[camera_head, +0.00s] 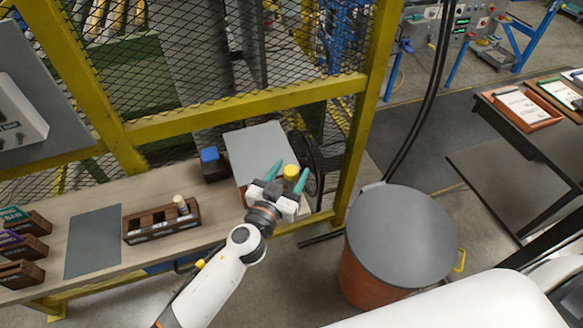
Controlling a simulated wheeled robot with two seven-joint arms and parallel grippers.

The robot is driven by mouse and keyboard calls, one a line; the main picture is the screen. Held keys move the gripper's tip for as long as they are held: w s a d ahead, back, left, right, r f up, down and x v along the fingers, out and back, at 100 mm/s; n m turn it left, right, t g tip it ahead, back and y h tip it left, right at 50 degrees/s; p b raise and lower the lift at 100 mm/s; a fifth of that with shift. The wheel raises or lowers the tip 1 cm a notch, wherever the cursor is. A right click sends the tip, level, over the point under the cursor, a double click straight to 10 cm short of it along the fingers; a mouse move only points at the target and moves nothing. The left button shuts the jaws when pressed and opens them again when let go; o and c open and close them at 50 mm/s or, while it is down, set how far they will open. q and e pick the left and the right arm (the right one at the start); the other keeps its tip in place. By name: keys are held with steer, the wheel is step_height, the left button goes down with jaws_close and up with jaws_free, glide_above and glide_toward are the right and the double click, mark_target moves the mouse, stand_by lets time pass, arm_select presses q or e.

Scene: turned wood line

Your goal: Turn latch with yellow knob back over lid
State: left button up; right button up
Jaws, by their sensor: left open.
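The yellow knob (291,171) shows between the teal fingertips of my left gripper (287,175). The gripper is open, with one finger on each side of the knob; I cannot tell whether either touches it. The latch under the knob is hidden by the gripper. A flat grey lid (256,148) lies just behind and left of the knob, at the right end of the bench. A blue knob (209,154) on a dark block stands at the lid's left side. My right gripper is not in view.
A wooden holder (150,229) with a pale peg, a grey mat (94,242) and several small dark wooden holders stand along the bench (65,215). A yellow-framed mesh fence (230,120) rises behind. A lidded drum (400,235) stands on the floor at right.

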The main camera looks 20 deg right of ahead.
arm_select(q)
steer(key=shift+w+d, duration=0.35)
steer(key=shift+w, duration=0.1)
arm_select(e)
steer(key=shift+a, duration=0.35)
arm_select(q)
steer(key=c, duration=1)
steer(key=shift+o, duration=0.2)
